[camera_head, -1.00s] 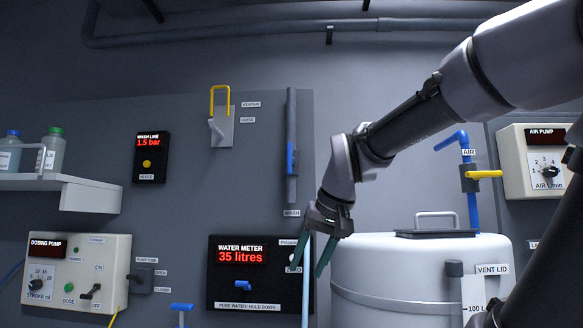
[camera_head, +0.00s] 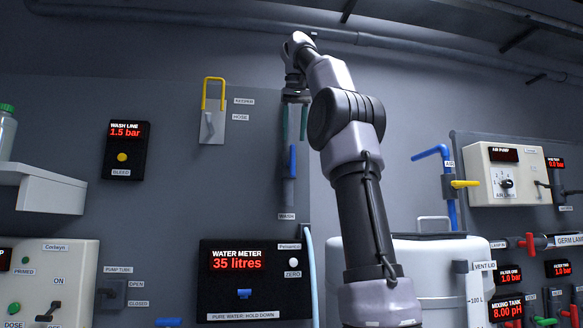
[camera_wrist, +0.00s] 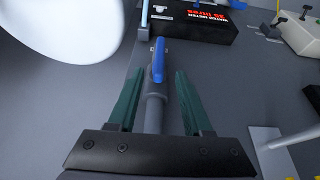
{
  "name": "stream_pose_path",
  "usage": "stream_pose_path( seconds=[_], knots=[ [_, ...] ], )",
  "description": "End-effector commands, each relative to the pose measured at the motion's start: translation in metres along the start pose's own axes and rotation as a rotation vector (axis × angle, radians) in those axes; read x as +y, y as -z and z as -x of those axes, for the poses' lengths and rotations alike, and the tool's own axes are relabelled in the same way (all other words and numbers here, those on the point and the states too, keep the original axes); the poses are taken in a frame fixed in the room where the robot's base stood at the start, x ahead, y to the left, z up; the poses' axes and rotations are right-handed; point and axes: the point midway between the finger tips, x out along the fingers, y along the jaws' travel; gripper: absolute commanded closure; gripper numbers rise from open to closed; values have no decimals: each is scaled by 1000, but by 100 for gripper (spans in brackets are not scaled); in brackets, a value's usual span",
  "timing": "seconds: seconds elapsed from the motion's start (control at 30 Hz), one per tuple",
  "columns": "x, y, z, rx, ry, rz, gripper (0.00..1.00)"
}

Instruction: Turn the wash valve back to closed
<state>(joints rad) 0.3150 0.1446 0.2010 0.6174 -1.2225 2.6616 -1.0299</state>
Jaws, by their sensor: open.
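The wash valve has a blue lever (camera_head: 292,161) on a grey vertical pipe above the WASH label (camera_head: 287,216). The lever lies in line with the pipe. It also shows in the wrist view (camera_wrist: 158,62), ahead of the fingertips. My gripper (camera_head: 294,122) is open above the lever in the head view, with its green fingers pointing down. In the wrist view my gripper (camera_wrist: 156,88) has one finger on each side of the pipe, and nothing is held.
The water meter (camera_head: 253,279) reads 35 litres below the valve. The wash line gauge (camera_head: 125,150) reads 1.5 bar. A yellow keeper handle (camera_head: 213,93) is left of the pipe. A white tank (camera_head: 410,262) stands at the lower right.

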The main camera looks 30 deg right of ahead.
Motion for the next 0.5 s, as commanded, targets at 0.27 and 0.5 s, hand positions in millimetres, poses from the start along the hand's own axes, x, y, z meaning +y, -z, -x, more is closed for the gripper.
stream_pose_path(
  seconds=[0.27,0.5],
  knots=[
    [3,2,-7,0,3,-7,50],
    [1,2,-36,1,7,-9,50]
  ],
)
